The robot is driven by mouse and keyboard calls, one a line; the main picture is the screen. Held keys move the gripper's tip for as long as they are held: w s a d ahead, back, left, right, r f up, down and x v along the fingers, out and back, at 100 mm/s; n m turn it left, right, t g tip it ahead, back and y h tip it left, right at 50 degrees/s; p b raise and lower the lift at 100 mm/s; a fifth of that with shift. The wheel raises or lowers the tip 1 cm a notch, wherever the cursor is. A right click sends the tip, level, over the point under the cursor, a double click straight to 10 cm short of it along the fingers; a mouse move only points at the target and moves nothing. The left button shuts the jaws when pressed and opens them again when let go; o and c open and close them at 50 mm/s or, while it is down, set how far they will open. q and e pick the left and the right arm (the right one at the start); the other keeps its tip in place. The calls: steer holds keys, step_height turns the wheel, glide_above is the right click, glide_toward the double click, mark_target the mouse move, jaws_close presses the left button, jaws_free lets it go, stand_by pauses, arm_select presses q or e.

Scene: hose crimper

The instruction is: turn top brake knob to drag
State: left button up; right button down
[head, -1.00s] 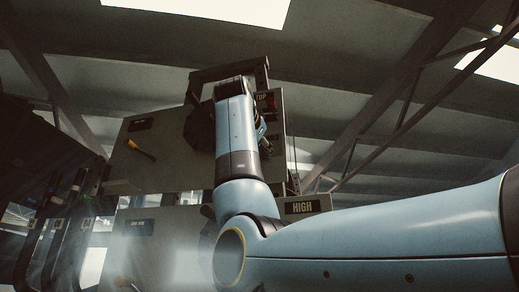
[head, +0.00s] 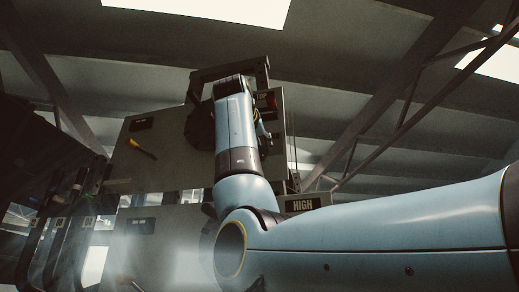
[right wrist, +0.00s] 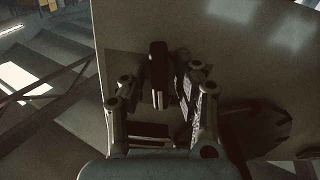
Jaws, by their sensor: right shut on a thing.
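A dark upright knob or handle (right wrist: 158,65) stands out from a grey panel in the right wrist view. My right gripper (right wrist: 160,90) is around it, with a finger on either side, and is shut on it. The wrist view is dark, so the exact contact and the knob's setting cannot be read. In the head view my right arm reaches up to the upper grey panel (head: 165,165), and the arm hides the knob and most of the gripper. A label reading TOP (head: 262,97) shows just right of the arm. My left gripper is not in view.
A yellow-tipped lever (head: 140,148) is on the upper panel, left of my arm. A box labelled HIGH (head: 303,205) sits right of my elbow. A lower panel (head: 160,250) is below. Dark frames (head: 75,215) stand at the left. Roof beams are overhead.

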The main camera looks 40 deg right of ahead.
steer(key=shift+a+n, duration=0.1)
steer(key=shift+n, duration=1.6)
steer(key=c, duration=1.3)
jaws_free()
steer(key=shift+w+a, duration=0.1)
steer(key=v, duration=1.2)
